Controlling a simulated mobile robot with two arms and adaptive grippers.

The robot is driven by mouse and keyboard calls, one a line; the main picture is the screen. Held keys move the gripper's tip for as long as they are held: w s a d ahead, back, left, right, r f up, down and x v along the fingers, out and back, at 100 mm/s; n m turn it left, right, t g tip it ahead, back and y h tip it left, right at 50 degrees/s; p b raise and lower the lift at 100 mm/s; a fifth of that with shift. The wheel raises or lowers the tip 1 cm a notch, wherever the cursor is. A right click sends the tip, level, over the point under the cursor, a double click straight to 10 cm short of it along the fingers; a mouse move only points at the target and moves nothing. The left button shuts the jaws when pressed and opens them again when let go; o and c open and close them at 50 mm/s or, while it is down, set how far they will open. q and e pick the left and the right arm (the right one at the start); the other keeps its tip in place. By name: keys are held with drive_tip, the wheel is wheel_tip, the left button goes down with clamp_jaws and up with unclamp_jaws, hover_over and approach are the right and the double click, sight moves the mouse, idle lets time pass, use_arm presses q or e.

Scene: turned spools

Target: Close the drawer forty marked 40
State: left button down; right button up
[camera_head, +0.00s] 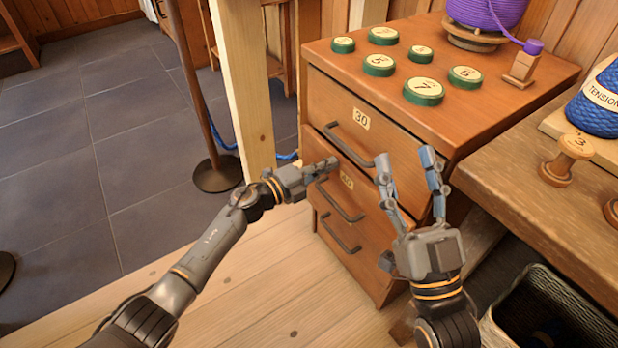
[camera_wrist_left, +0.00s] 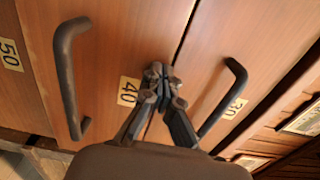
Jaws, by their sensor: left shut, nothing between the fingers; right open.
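The drawer marked 40 (camera_head: 327,155) is the middle front of a wooden cabinet, with a dark bar handle (camera_head: 338,201). I cannot tell whether it is flush or slightly out. Its label also shows in the left wrist view (camera_wrist_left: 128,92). My left gripper (camera_head: 332,163) is shut and empty, with its fingertips at the drawer front beside the label, near the upper edge. Its tips look against or very close to the face (camera_wrist_left: 160,72); contact is unclear. My right gripper (camera_head: 407,163) is open and empty, in front of the cabinet's right part, hiding some of the drawer fronts.
The drawer marked 30 (camera_head: 392,138) is above, and a lower drawer (camera_head: 345,252) is below, both with bar handles. Green numbered discs (camera_head: 423,91) and a purple spool (camera_head: 485,12) stand on top. A workbench (camera_head: 545,215) and basket (camera_head: 545,310) are at right; a post (camera_head: 243,85) is left.

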use_arm(q)
drive_tip(key=shift+r+b+x, duration=0.25)
drive_tip(key=shift+b+x, duration=0.05)
drive_tip(key=shift+x, duration=0.9)
use_arm(e)
drive_tip(key=s+r+t+y, duration=0.1)
drive_tip(key=s+r+t, duration=0.1)
drive_tip(key=s+r, duration=0.1)
drive_tip(key=shift+s+r+t, duration=0.15)
drive_tip(key=shift+s+t, duration=0.05)
drive_tip(key=shift+t, duration=0.2)
use_arm(q)
drive_tip(key=shift+a, duration=0.1)
